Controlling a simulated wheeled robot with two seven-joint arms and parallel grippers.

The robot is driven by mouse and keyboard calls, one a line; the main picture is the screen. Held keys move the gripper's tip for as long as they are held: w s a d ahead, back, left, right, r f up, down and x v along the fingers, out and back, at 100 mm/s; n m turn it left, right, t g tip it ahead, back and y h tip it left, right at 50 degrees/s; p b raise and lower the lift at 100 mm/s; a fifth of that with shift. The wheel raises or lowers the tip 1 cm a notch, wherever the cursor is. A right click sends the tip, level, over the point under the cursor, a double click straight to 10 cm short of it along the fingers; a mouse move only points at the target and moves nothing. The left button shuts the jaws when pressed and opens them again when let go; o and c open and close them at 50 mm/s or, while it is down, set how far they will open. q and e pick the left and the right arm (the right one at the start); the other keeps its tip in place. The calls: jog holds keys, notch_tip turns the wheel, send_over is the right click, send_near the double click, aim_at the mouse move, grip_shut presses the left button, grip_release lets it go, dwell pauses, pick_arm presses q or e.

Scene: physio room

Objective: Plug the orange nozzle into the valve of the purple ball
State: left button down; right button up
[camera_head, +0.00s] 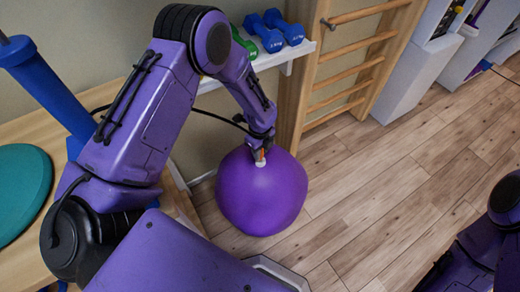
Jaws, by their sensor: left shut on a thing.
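The purple ball (262,198) rests on the wooden floor near the middle of the head view. My left gripper (260,157) is at the top of the ball, pointing down. It is shut on the small orange nozzle (260,154), of which only a bit shows between the fingers. A pale spot, perhaps the valve (260,164), shows right below the nozzle. I cannot tell whether the nozzle is in the valve or just above it. My right arm shows at the lower right edge, but its gripper is out of view.
A white shelf (292,57) holds green (267,36) and blue dumbbells (287,27). Wooden wall bars (348,55) stand behind the ball. The floor (400,190) to the right is clear.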

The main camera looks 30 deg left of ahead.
pick_arm(q)
jog(key=shift+f+b, duration=0.55)
jog(key=shift+f, duration=0.6)
dwell(0.4)
jog(key=c, duration=0.8)
grip_release()
notch_tip(320, 180, up, 7)
jog(key=p, duration=0.7)
jog(key=shift+r, duration=0.1)
notch_tip(320, 180, down, 8)
jog(key=b, duration=0.7)
jog(key=shift+r, duration=0.4)
